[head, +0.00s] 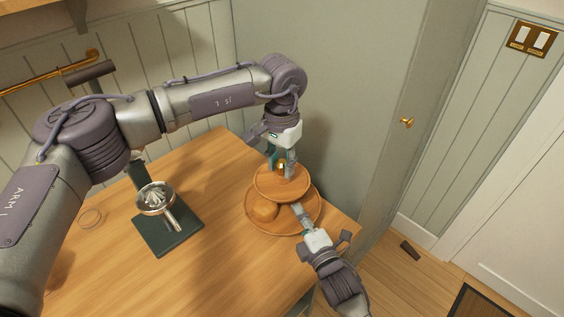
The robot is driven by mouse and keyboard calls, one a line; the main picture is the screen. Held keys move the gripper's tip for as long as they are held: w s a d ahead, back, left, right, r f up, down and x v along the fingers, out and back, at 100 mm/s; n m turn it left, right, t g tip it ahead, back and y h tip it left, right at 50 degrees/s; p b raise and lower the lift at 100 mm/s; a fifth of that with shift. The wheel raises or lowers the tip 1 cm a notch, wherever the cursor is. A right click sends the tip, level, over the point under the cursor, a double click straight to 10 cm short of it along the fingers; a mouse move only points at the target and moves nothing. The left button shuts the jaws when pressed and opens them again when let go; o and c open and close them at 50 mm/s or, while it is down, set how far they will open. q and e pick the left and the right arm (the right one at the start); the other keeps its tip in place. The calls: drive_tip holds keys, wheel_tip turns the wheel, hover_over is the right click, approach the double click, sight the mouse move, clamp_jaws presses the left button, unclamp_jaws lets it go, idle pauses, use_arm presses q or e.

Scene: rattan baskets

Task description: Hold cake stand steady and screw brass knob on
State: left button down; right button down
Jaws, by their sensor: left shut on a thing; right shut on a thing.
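The two-tier wooden cake stand (260,224) stands upright near the table's right corner. Its smaller upper tier (266,186) sits above the wide lower plate. My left gripper (282,166) points down over the middle of the upper tier and is shut on the brass knob (281,167), at the top of the stand. The fingers hide most of the knob, so I cannot tell how its thread sits.
A metal citrus press on a dark green base (160,240) stands left on the wooden table (110,265). A clear round rim (91,217) is further left. The table's right edge is close to the stand.

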use_arm(q)
drive_tip(key=m, duration=0.3)
drive_tip(key=shift+w, duration=0.1)
drive_tip(key=c, duration=0.8)
unclamp_jaws()
drive_tip(key=shift+r, duration=2.3)
drive_tip(key=shift+c, duration=0.4)
